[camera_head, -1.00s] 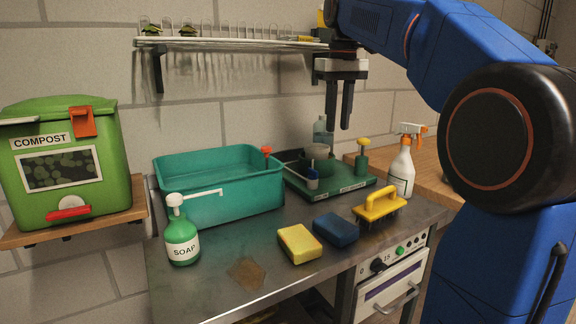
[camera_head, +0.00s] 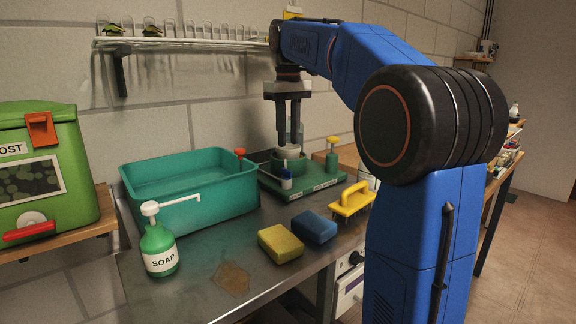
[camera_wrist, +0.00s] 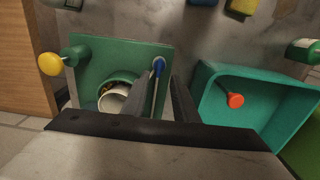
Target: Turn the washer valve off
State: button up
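The washer is a green base plate (camera_head: 325,184) with a pale cup (camera_head: 289,152) in a green holder. A green post with a yellow knob (camera_head: 333,140) stands at its right rear, and a small blue-topped part (camera_head: 286,176) at its front left. The yellow knob also shows in the wrist view (camera_wrist: 51,64). An orange-red knob (camera_head: 239,153) is at the teal tub's right corner. Which knob is the washer valve I cannot tell. My gripper (camera_head: 289,143) points down, its fingers overlapping the cup in the head view. I see nothing held; the finger gap is unclear.
The teal tub (camera_head: 188,214) stands left of the washer. A soap bottle (camera_head: 158,246), yellow sponge (camera_head: 281,244), blue sponge (camera_head: 314,227) and yellow-handled brush (camera_head: 352,199) are at the front. A shelf (camera_head: 180,41) hangs above. A green compost bin (camera_head: 80,180) stands far left.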

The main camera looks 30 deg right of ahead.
aim_at(286, 173)
notch_tip(286, 173, down, 9)
dwell(0.4)
grip_shut()
